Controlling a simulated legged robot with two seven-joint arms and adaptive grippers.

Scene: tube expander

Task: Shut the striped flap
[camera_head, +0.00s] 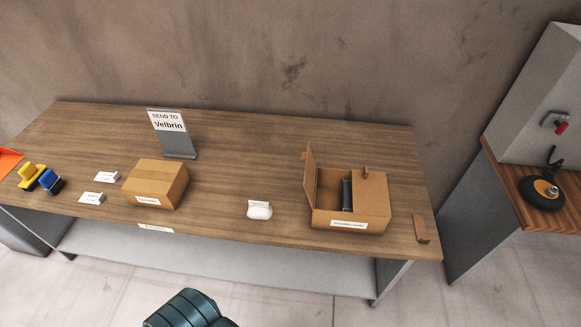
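An open brown cardboard box (376,200) stands on the right part of the wooden table. One flap (309,176) stands upright on its left side. A small brown piece (365,172) sticks up at its back edge. A dark upright object (347,194) shows inside the box. A white label (348,224) is on the box front. I cannot make out stripes on any flap at this size. Neither of my grippers is in view.
The table (225,210) also holds a closed box (157,183), a "SEND TO Velbrin" sign (172,134), a white item (260,210), white cards (106,176), yellow and blue tools (34,176), and a brown block (421,228). A side bench (545,215) stands right, across a gap.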

